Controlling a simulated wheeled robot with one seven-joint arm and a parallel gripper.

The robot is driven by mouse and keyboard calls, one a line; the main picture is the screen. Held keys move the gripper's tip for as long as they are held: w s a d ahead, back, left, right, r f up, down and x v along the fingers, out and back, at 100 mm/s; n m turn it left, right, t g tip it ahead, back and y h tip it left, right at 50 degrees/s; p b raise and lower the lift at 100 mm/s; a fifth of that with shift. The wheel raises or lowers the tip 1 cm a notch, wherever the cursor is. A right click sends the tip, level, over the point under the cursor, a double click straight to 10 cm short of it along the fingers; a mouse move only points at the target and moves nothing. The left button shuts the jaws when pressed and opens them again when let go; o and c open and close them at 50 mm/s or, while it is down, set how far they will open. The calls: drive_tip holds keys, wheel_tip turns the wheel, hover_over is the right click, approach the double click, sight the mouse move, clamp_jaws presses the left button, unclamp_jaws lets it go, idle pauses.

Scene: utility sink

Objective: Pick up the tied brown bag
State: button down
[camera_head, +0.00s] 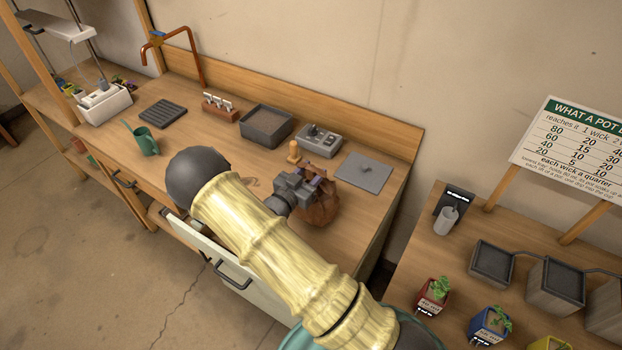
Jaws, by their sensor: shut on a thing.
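The tied brown bag (321,206) is on the wooden bench, right of the middle of the view. My gripper (312,183) is at the bag's upper part and is shut on it. The gripper and wrist hide the bag's left side and most of its neck. I cannot tell whether the bag's bottom touches the bench top.
Behind the bag are a grey flat plate (364,172), a grey control box (318,139) and a dark tray (267,124). A green watering can (146,139) stands left. An open drawer (236,262) juts from the bench front. A second table with potted plants (433,293) is right.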

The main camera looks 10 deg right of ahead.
drive_tip(key=shift+r+b, duration=0.85)
drive_tip(key=shift+r, duration=2.95)
